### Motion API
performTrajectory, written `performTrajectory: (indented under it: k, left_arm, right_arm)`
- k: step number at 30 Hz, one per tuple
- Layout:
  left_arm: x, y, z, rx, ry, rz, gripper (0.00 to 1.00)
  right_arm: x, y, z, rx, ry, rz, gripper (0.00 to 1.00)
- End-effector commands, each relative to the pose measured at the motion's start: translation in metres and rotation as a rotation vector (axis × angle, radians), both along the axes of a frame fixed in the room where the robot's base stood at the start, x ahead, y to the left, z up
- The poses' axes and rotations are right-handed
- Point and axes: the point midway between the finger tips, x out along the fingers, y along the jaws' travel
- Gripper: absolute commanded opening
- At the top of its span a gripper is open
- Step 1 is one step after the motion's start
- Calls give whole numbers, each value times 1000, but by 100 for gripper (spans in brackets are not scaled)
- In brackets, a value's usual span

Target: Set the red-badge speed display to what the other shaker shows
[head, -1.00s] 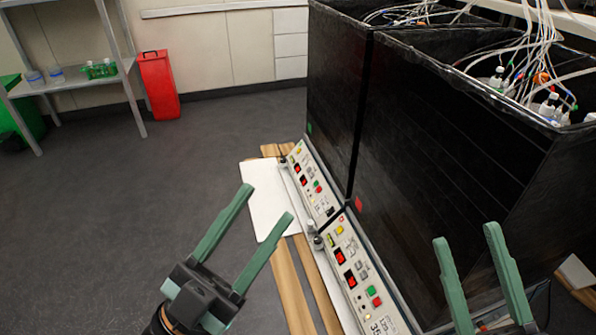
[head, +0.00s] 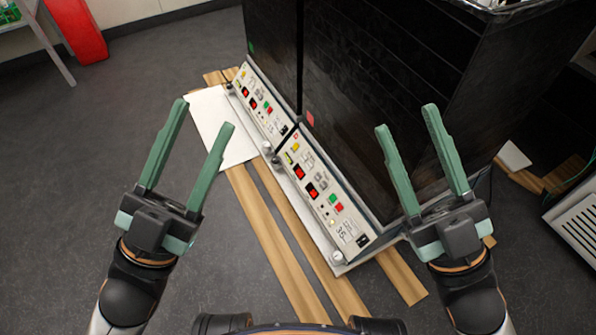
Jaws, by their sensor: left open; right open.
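The near shaker's black box carries a red badge (head: 310,118). Its control panel (head: 320,195) slants below, with two red displays, an upper one (head: 299,172) and a lower one (head: 312,191), plus green and red buttons. The other shaker, behind it, has a green badge (head: 250,47) and a similar panel (head: 262,103) with two red displays (head: 243,91). The digits are too small to read. My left gripper (head: 206,113) is open and empty, left of the panels. My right gripper (head: 407,117) is open and empty, in front of the near black box in the picture.
Wooden slats (head: 262,235) lie under the shakers and stick out toward me. A white sheet (head: 222,128) lies left of the far panel. A red bin (head: 78,30) stands at the back left. The grey floor (head: 80,170) at left is clear.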

Motion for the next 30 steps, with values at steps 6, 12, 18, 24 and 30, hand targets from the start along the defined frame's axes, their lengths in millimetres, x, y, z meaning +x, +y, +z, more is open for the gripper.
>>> performTrajectory:
  k: [6, 12, 18, 24, 30]
  left_arm:
    - [0, 0, 0, 0, 0, 0, 50]
    - [0, 0, 0, 0, 0, 0, 50]
    - [0, 0, 0, 0, 0, 0, 50]
    - [0, 0, 0, 0, 0, 0, 50]
    - [0, 0, 0, -1, 0, -1, 50]
  right_arm:
    - [0, 0, 0, 0, 0, 0, 50]
    - [0, 0, 0, 0, 0, 0, 40]
    - [0, 0, 0, 0, 0, 0, 17]
    - [0, 0, 0, 0, 0, 0, 0]
    - [0, 0, 0, 0, 0, 0, 0]
